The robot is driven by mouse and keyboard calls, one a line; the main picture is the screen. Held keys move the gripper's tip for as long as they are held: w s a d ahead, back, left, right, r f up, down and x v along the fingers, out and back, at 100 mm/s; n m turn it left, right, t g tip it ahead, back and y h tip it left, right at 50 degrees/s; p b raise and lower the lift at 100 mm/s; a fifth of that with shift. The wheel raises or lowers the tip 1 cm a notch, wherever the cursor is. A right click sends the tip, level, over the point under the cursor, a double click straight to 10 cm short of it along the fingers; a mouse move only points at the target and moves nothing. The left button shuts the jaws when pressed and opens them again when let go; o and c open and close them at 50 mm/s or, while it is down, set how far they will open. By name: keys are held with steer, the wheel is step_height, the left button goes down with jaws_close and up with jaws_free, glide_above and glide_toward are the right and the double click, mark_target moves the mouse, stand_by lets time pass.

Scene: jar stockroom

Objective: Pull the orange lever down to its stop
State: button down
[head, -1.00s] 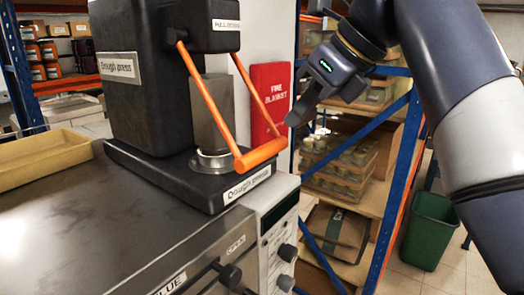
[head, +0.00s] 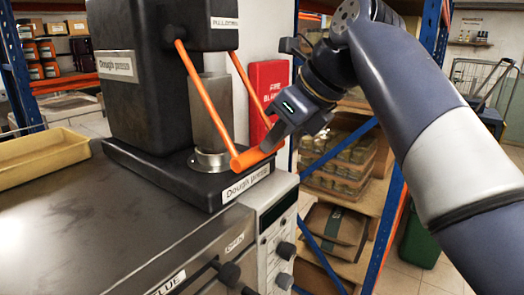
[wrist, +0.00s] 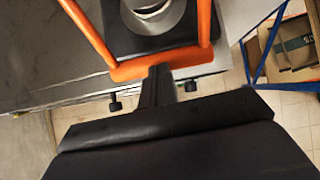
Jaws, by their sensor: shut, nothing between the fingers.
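The orange lever (head: 205,100) is a U-shaped handle on the black dough press (head: 135,100). Its two arms slope down from the press head to a crossbar (head: 243,160) low in front of the metal cylinder. In the wrist view the shut fingers (wrist: 158,72) reach the crossbar (wrist: 135,68) between the two lever arms. They overlap the bar there, but I cannot tell if they press on it.
The press stands on a steel counter (head: 90,225) with knobs along its front. A yellow tray (head: 40,155) lies at the left. A blue-and-orange shelf rack (head: 385,225) with boxes and jars stands behind my arm. A red fire blanket box (head: 265,90) hangs behind the press.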

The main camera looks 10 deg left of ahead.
steer(key=shift+f+b, duration=0.4)
steer(key=shift+f, duration=0.35)
steer(key=shift+s+d+r+p, duration=0.1)
steer(key=shift+d+r+p, duration=0.1)
steer(key=shift+d+p, duration=0.1)
steer(key=shift+s+d+r, duration=0.15)
steer(key=shift+s+d, duration=0.05)
steer(key=shift+d, duration=0.35)
steer(key=shift+s+d+r, duration=0.15)
steer(key=shift+s+d, duration=0.05)
steer(key=shift+d, duration=0.3)
steer(key=v, duration=1)
steer(key=shift+d+r, duration=0.25)
steer(key=shift+r, duration=0.05)
